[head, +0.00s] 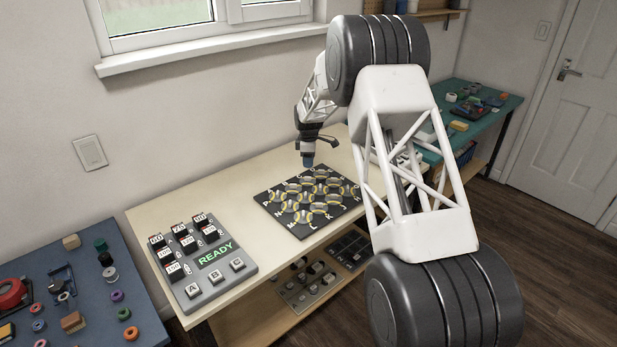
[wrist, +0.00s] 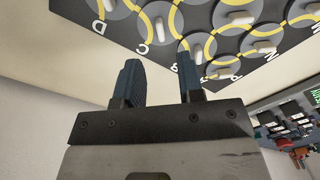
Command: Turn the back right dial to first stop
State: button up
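The dark dial board (head: 300,230) lies on the cream table, with several round dials ringed in yellow and white letters around its edge. Dials at the board's far right side (head: 346,190) show small in the head view. My gripper (head: 307,163) is over the board's far edge, pointing down. In the wrist view my gripper (wrist: 158,62) has its two dark blue fingers apart with nothing between them. A dial with a pale handle (wrist: 160,28) near letter C shows just beyond the fingertips. I cannot tell which dial my gripper is nearest in height.
A grey panel (head: 213,276) with a green READY display and buttons stands left of the board. A blue table (head: 90,285) with loose parts is at the left, a green one (head: 500,118) at the back right. The wall is close behind the board.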

aim_at(308, 177)
jog(key=shift+f, duration=0.1)
jog(key=shift+f, duration=3.8)
grip_shut()
